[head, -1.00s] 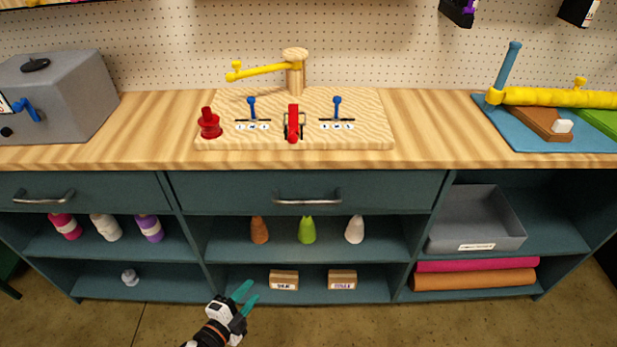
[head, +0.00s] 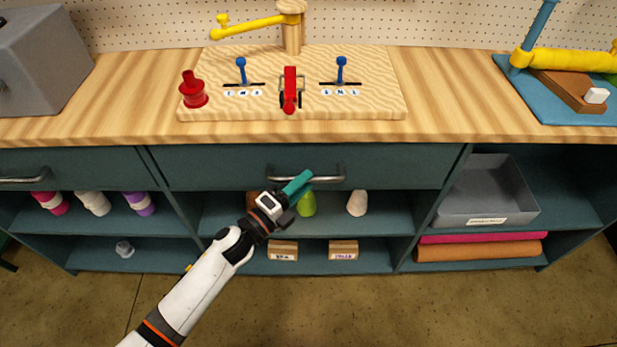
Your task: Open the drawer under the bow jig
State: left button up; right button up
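The bow jig (head: 360,105) is a pale wooden board on the worktop, with a red peg, a red clamp, blue levers and a post with a yellow arm. Under it is a wide teal drawer (head: 400,170), closed flush with the cabinet. Its metal bar handle (head: 325,180) runs along the middle of the front. My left gripper (head: 298,184) is in front of the drawer, its teal fingers over the handle's left half. I cannot tell whether they touch the handle or how far apart they are. My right gripper is out of view.
A second drawer with its own handle (head: 25,180) is at the left. Open shelves below hold cones, spools and small boxes (head: 343,250). A grey bin (head: 485,200) sits at the right above rolled sheets. The floor in front is clear.

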pick_arm(q)
jog(key=shift+x, duration=1.2)
grip_shut()
